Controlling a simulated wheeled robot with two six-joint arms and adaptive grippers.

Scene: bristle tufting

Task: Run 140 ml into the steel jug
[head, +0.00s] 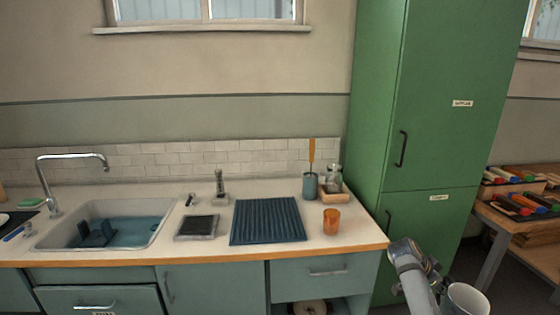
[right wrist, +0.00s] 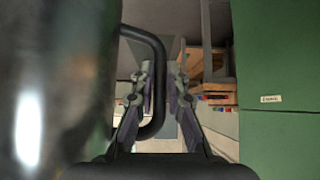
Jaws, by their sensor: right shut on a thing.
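The steel jug (head: 468,299) is at the bottom right of the head view, off the counter, with its round pale opening showing. In the right wrist view its shiny body (right wrist: 60,90) fills the left side, with a black handle (right wrist: 157,60). My right gripper (head: 446,282) is shut on the jug's handle; its two fingers (right wrist: 163,85) stand either side of it. A small countertop tap (head: 220,184) stands behind a dark drip tray (head: 197,227). The sink's curved faucet (head: 72,157) stands at the left. My left gripper is not in view.
The sink (head: 158,228) holds a dark blue object. A blue ribbed mat (head: 268,221), an orange cup (head: 331,221), a teal pot (head: 310,186) and a glass bottle (head: 334,174) stand on the counter. A tall green cabinet (head: 440,100) is at right, beside a table with colored items.

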